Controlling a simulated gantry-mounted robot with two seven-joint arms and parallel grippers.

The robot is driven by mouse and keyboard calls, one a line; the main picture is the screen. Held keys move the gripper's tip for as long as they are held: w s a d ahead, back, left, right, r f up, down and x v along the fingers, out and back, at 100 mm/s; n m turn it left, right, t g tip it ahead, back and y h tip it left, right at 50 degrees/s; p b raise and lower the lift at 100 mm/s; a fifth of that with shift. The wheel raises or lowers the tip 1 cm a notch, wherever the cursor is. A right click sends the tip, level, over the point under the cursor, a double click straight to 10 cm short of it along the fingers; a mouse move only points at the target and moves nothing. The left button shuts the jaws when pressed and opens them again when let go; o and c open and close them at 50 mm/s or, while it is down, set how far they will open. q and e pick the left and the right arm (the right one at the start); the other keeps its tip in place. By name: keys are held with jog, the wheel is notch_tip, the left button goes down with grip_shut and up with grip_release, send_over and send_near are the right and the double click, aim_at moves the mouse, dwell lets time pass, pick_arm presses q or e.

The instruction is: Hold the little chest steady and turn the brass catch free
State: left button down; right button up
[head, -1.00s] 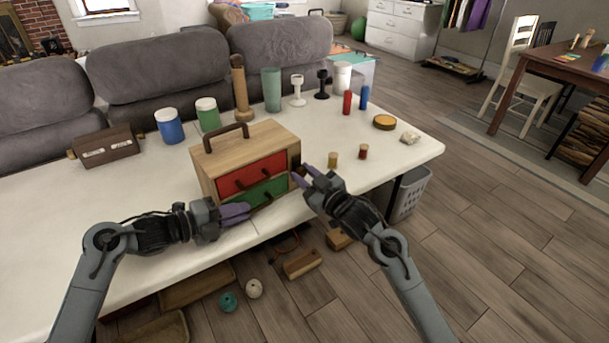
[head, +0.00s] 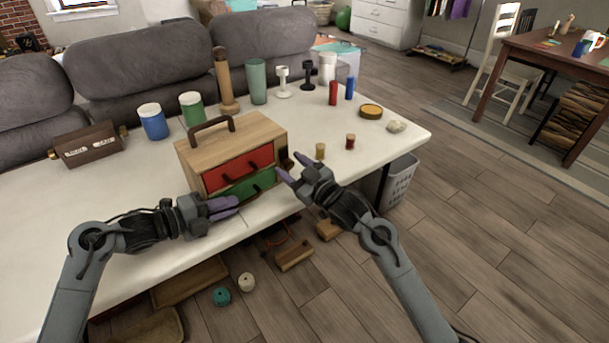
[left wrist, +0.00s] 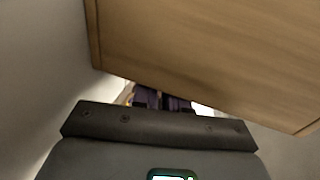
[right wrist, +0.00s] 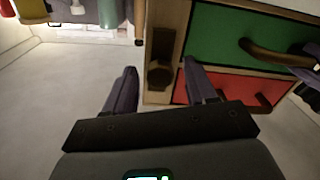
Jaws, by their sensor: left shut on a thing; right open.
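The little chest (head: 231,146) is light wood with a dark top handle, a red upper drawer and a green lower drawer. It stands upright near the table's front edge. A dark brown piece, apparently the catch (right wrist: 160,65), sits on its right side; no brass colour shows clearly. My left gripper (head: 226,206) is shut at the chest's lower left front; its fingertips are partly hidden by the wooden panel in the left wrist view (left wrist: 162,100). My right gripper (head: 288,166) is open beside the chest's right side. In the right wrist view its fingers lie on either side of the catch.
On the white table (head: 330,150), a brown box (head: 90,146), blue jar (head: 153,121) and green jar (head: 192,107) stand behind and left. Two small spools (head: 350,142) stand right of my right gripper. Several cylinders line the back. The front left tabletop is clear.

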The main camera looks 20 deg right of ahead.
jog(key=v, duration=1.1)
jog(key=shift+s, duration=0.35)
jog(key=shift+d, duration=0.1)
pick_arm(q)
jog(key=c, duration=1.1)
grip_release()
jog(key=shift+o, duration=0.4)
jog(key=o, duration=0.5)
jog(key=shift+a, duration=0.1)
